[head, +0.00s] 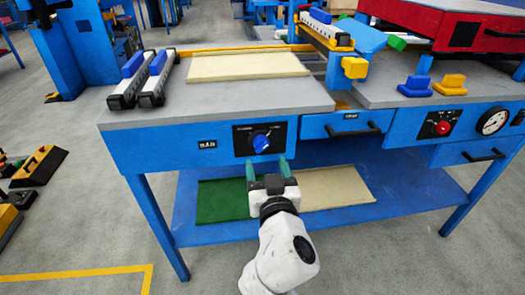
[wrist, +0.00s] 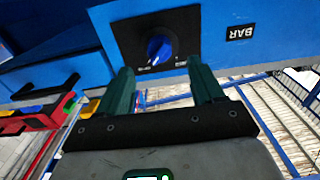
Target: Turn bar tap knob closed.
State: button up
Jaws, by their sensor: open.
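The bar tap knob (head: 261,142) is a blue knob on a black plate (head: 241,140) on the front of the blue bench. A BAR label (head: 207,145) sits to its left. In the wrist view, which appears upside down, the knob (wrist: 159,48) lies ahead, between and beyond the fingertips, with the BAR label (wrist: 241,32) to its right. My gripper (head: 267,168) is open, with two green fingers pointing at the bench front just below the knob. The fingers (wrist: 161,72) appear empty and apart from the knob. The small markings around the knob are too small to read.
A drawer handle (head: 354,131) sticks out right of the knob. A red knob (head: 442,127) and a gauge (head: 492,121) are farther right. The lower shelf (head: 415,197) holds a green panel (head: 220,203) and a beige panel (head: 335,189) beneath my gripper. Floor in front is open.

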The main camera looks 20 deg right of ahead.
aim_at(263, 150)
jog(key=x, duration=0.6)
jog(key=shift+w+d, duration=0.15)
jog(key=shift+w, duration=0.2)
jog(key=shift+c, duration=0.3)
jog(key=c, duration=1)
